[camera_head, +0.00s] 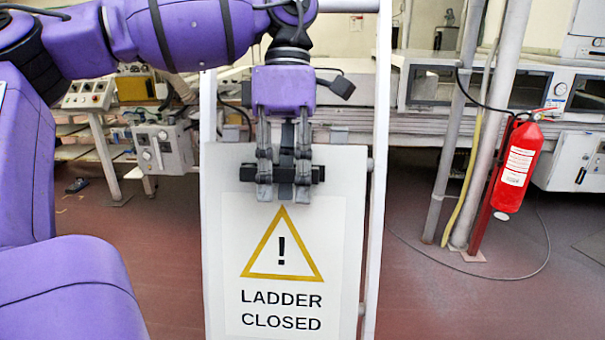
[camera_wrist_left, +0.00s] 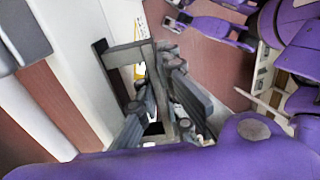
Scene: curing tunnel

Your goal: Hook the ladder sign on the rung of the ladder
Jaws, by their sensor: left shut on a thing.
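The white ladder sign (camera_head: 345,230) hangs upright in the head view, with a yellow warning triangle and the words LADDER CLOSED. My left gripper (camera_head: 283,190) points down and is shut on the dark grip bar (camera_head: 317,173) near the sign's top. The gripper also shows in the left wrist view (camera_wrist_left: 165,110). The white ladder (camera_head: 379,120) shows a rail on each side of the sign. The sign covers much of the ladder between them. I cannot tell whether the sign touches a rung. A purple part with dark tips in the left wrist view looks like my right gripper (camera_wrist_left: 180,20).
A red fire extinguisher (camera_head: 518,165) hangs by grey posts at the right. Grey machinery (camera_head: 440,120) runs along the back. A control box (camera_head: 160,148) stands at the left. The red floor (camera_head: 430,300) right of the ladder is mostly clear, with a cable on it.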

